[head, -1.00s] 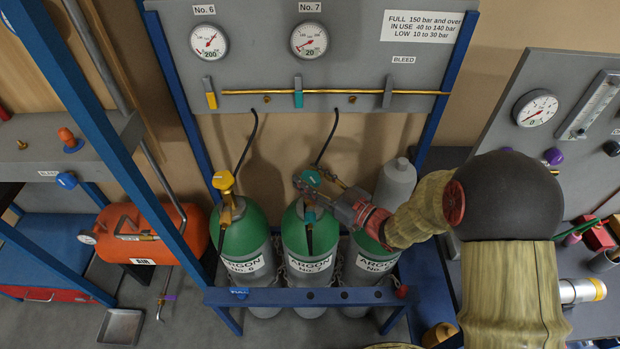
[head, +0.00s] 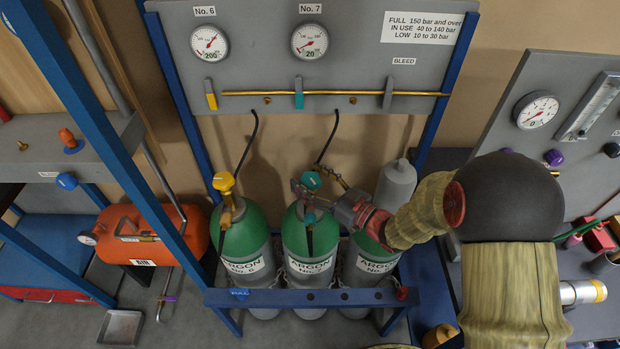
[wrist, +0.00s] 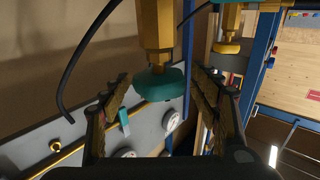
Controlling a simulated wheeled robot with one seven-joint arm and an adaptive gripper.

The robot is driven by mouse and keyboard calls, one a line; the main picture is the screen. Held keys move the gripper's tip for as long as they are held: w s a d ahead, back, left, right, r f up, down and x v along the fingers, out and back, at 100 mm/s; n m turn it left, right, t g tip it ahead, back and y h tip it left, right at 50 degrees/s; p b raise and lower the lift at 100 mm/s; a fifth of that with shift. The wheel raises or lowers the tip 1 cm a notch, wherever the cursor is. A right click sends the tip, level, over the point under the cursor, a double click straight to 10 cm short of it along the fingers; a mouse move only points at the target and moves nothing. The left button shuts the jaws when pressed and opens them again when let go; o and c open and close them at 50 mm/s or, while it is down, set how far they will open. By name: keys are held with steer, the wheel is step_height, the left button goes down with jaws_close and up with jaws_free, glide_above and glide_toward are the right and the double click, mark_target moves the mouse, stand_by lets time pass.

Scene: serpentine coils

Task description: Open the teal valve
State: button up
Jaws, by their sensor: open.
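The teal valve (head: 312,180) is a round knob on top of the middle green argon cylinder (head: 300,236). In the wrist view the teal valve (wrist: 160,80) sits under a brass fitting (wrist: 156,24), between my open fingers. My gripper (head: 318,190) reaches in from the right at the valve's height. In the wrist view my gripper (wrist: 160,95) has one finger on each side of the knob, with visible gaps. I cannot tell from the head view whether a finger touches it.
The left cylinder has a yellow valve (head: 223,182). A gauge panel (head: 350,60) with a brass pipe (head: 330,93) and small levers stands behind. A blue rack rail (head: 270,298) runs in front. Thin black hoses hang close to the valves.

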steer(key=v, duration=1.2)
stand_by(0.4)
